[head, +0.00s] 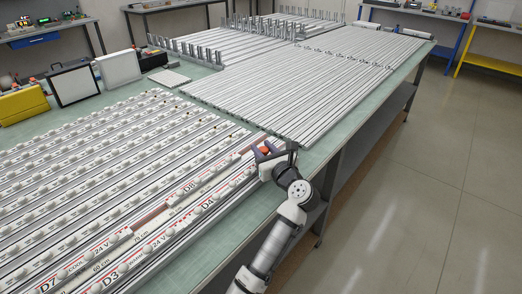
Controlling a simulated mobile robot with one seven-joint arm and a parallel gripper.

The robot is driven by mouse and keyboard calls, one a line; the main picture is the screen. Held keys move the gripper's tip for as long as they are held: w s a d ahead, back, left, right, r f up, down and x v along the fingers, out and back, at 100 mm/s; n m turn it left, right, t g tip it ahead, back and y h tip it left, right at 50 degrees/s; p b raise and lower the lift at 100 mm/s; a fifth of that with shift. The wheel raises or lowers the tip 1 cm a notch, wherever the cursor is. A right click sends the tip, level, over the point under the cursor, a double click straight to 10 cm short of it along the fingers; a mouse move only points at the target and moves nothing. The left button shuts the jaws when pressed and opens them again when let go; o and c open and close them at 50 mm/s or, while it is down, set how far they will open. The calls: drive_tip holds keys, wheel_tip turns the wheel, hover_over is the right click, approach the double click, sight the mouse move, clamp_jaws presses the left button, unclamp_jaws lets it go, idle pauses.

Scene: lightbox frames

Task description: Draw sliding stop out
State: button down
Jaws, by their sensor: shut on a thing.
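My gripper (266,155) is at the right end of the labelled rails, near the table's right edge. It is shut on a small orange-red piece (265,150), which looks like the sliding stop. The fingers and arm hide most of this piece, so I cannot tell how far it sits in its rail. A reddish-brown strip (239,156) runs between the rails close to the gripper. White labels reading D8 (188,187) and D4 (207,204) lie on the nearest rails.
Long bare aluminium rails (310,85) cover the far part of the green table (155,98). Upright metal pieces (185,50) stand at the back. A white-faced panel (73,84) and yellow case (22,105) stand at left. The floor (440,190) at right is clear.

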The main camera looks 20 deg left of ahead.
drive_tip(key=w, duration=0.1)
drive_tip(key=w+d, duration=0.1)
drive_tip(key=w, duration=0.1)
drive_tip(key=w+p, duration=0.1)
drive_tip(key=shift+w+d, duration=0.2)
drive_tip(key=shift+d, duration=0.15)
drive_tip(key=c, duration=1.1)
unclamp_jaws()
drive_tip(key=b+v, duration=0.3)
drive_tip(key=v, duration=0.9)
drive_tip(key=shift+s+d+f, duration=0.1)
drive_tip(key=shift+s+d, duration=0.1)
drive_tip(key=shift+s, duration=0.05)
drive_tip(key=shift+s+d+b, duration=0.3)
drive_tip(key=shift+s+d, duration=0.1)
drive_tip(key=shift+s, duration=0.05)
